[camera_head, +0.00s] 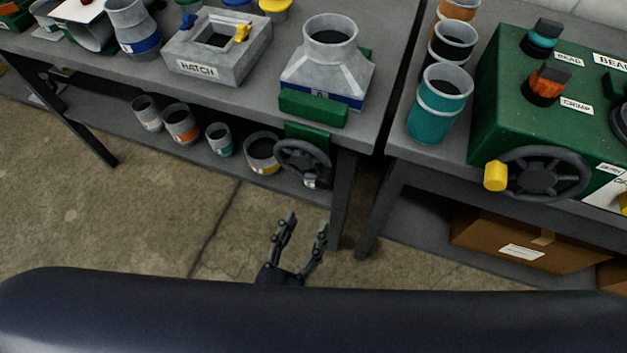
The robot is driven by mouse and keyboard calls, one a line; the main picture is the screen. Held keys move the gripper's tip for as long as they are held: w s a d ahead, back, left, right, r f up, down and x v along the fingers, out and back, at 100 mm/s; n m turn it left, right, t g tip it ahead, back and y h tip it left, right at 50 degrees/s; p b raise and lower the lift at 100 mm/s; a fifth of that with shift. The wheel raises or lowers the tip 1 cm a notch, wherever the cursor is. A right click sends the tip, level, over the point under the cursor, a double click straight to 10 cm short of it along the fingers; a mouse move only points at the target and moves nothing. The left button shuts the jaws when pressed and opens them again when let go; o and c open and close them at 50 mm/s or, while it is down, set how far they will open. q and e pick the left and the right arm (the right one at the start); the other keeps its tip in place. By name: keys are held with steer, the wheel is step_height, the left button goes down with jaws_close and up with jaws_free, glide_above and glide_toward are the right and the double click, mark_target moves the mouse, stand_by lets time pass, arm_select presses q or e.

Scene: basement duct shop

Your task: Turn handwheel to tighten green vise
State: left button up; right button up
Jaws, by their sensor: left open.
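The green vise (313,108) is at the front edge of the left bench. Its front jaw stands before a grey duct transition (327,68) with a blue band, and a green piece shows behind the transition. I cannot tell whether the jaws touch it. The vise's dark handwheel (303,147) hangs below the bench edge, facing me. My left gripper (306,225) is open and empty, below the handwheel in the picture and apart from it, fingers pointing toward the bench. My right gripper is not in view.
A green machine (497,105) on the right bench has another dark handwheel (541,174) with a yellow knob. A grey hatch box (216,45) stands left of the transition. Several pipe pieces sit on the lower shelf. A bench leg (342,205) stands right of my gripper.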

mark_target(321, 184)
arm_select(q)
steer(key=x, duration=0.3)
steer(key=r+x, duration=0.1)
steer(key=x, duration=0.3)
steer(key=p+x, duration=0.1)
steer(key=x, duration=0.2)
steer(key=shift+w+a+r, duration=0.1)
steer(key=shift+w+r, duration=0.1)
steer(key=shift+w, duration=0.25)
jaws_close()
